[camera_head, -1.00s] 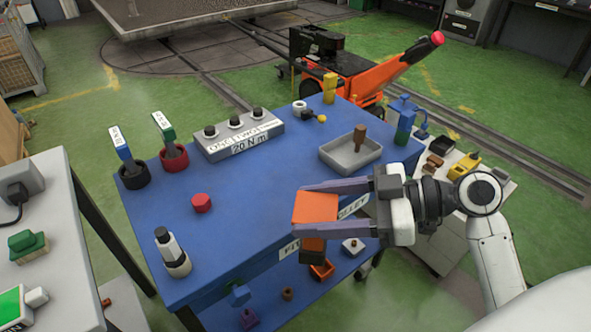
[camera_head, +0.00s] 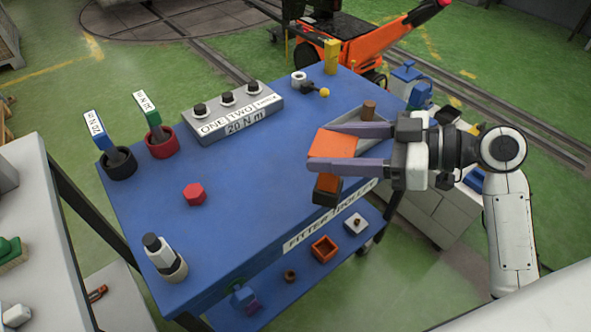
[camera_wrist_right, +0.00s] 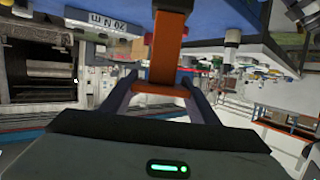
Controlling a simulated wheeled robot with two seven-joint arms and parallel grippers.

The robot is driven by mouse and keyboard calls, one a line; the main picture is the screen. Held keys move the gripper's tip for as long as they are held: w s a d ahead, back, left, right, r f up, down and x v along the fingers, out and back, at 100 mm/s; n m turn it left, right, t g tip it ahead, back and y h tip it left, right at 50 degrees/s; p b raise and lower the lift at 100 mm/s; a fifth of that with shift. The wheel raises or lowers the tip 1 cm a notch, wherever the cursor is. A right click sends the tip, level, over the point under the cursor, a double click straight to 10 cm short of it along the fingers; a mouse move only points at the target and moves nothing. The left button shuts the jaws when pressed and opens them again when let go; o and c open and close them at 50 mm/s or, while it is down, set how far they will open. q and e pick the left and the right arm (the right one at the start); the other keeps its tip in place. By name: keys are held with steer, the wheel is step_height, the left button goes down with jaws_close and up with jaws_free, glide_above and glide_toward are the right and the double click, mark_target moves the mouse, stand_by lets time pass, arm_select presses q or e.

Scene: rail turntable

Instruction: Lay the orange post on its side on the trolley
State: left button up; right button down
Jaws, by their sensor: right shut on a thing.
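The orange post (camera_head: 338,147) is gripped in my right gripper (camera_head: 325,149), with its orange face up and a dark end (camera_head: 327,188) below. It is held above the front right edge of the trolley (camera_head: 240,185), which has a blue top; I cannot tell the exact gap. In the right wrist view the post (camera_wrist_right: 166,48) runs up between the fingers (camera_wrist_right: 160,98), with blue trolley top behind it. My left gripper is not in view.
A grey tray (camera_head: 345,119) is partly hidden behind the post. The middle of the top is clear.

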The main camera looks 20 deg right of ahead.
steer(key=w+a+r+m+t+h+b, duration=0.25)
steer(key=w+r, duration=0.35)
steer(key=w, duration=0.6)
step_height(320, 180, down, 9)
steer(key=b, duration=0.1)
steer(key=shift+a+f+y, duration=0.15)
steer(key=shift+a+y, duration=0.2)
steer(key=shift+a, duration=0.05)
steer(key=shift+f+n+g+b, duration=0.1)
steer(key=shift+n+g+b, duration=0.15)
steer(key=shift+b, duration=0.1)
steer(key=c, duration=1.1)
jaws_free()
steer(key=shift+f, duration=0.2)
steer(key=o, duration=0.4)
steer(key=shift+r, duration=0.2)
